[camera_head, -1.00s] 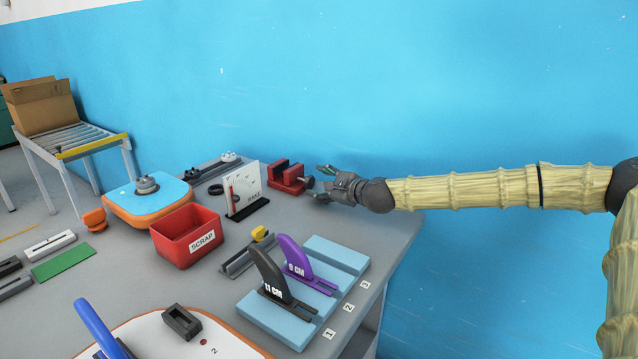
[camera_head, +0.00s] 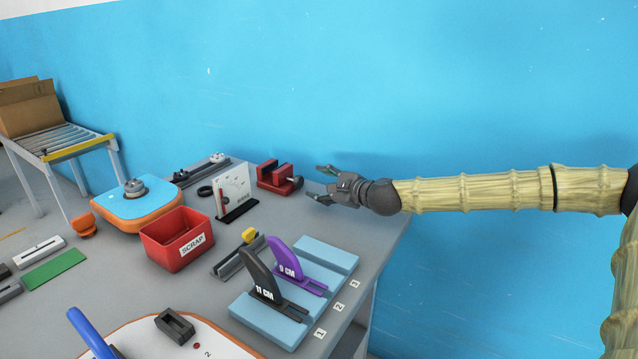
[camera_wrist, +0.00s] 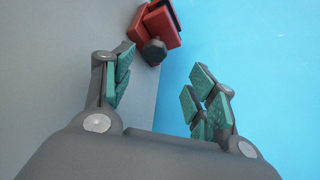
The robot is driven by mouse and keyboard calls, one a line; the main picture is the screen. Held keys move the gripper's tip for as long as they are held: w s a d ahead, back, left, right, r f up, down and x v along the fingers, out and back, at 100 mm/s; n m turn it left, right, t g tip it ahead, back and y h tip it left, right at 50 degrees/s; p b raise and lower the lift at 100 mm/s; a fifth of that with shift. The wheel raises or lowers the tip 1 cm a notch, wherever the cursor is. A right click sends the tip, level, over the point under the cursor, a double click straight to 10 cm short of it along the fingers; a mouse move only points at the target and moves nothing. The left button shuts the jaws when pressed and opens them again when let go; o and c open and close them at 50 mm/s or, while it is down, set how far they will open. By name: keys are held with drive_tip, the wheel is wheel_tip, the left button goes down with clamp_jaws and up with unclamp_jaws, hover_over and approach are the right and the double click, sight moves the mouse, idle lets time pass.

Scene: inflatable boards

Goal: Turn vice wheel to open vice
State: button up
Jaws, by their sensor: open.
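The red vice (camera_head: 272,178) stands at the back right of the table, near the blue wall. Its dark wheel (camera_head: 296,183) is on the side facing my gripper. My gripper (camera_head: 318,182) is open and empty, just right of the wheel and apart from it. In the wrist view, the red vice (camera_wrist: 160,22) is at the top, with the dark wheel (camera_wrist: 154,51) beyond the fingertips. The wheel lies nearer the left finger than the right one, and neither finger touches it. In the wrist view my gripper (camera_wrist: 160,85) has a wide gap between its green pads.
A white gauge plate (camera_head: 233,190) stands left of the vice. The table edge and wall lie close to my gripper.

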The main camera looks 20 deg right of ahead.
drive_tip(key=shift+p+v, duration=0.5)
drive_tip(key=shift+v, duration=0.85)
drive_tip(key=shift+d, duration=0.1)
drive_tip(key=shift+s+r, duration=0.1)
drive_tip(key=shift+s, duration=0.05)
drive_tip(key=v, duration=1.1)
drive_tip(key=shift+s+d, duration=0.15)
drive_tip(key=shift+s, duration=0.15)
idle(0.4)
